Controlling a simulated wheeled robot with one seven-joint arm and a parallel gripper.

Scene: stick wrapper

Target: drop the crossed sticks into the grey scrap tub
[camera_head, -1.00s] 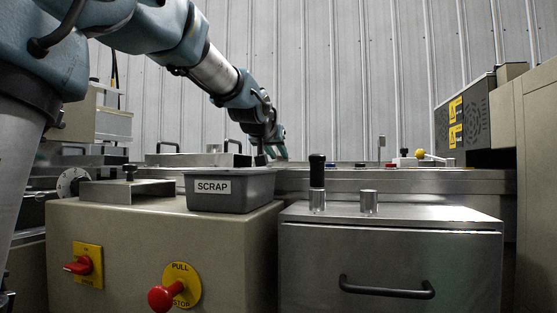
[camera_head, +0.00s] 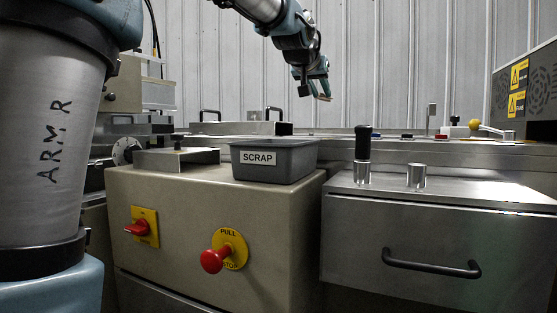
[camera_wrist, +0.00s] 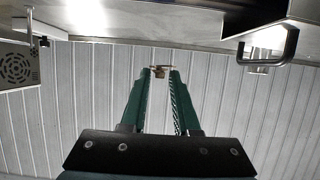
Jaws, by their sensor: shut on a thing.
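The grey scrap tub (camera_head: 275,171), labelled SCRAP, stands upright on the beige cabinet in the head view. In the wrist view my gripper (camera_wrist: 160,73) is shut on the sticks (camera_wrist: 160,68), a small brownish bundle between the fingertips. The bundle is too small to make out how the sticks cross. The tub cannot be made out in the wrist view.
A black-handled knob (camera_head: 363,142) and a short metal post (camera_head: 416,176) rise from the steel box right of the tub. A low metal block (camera_head: 177,160) stands on its left. The air between gripper and tub looks clear.

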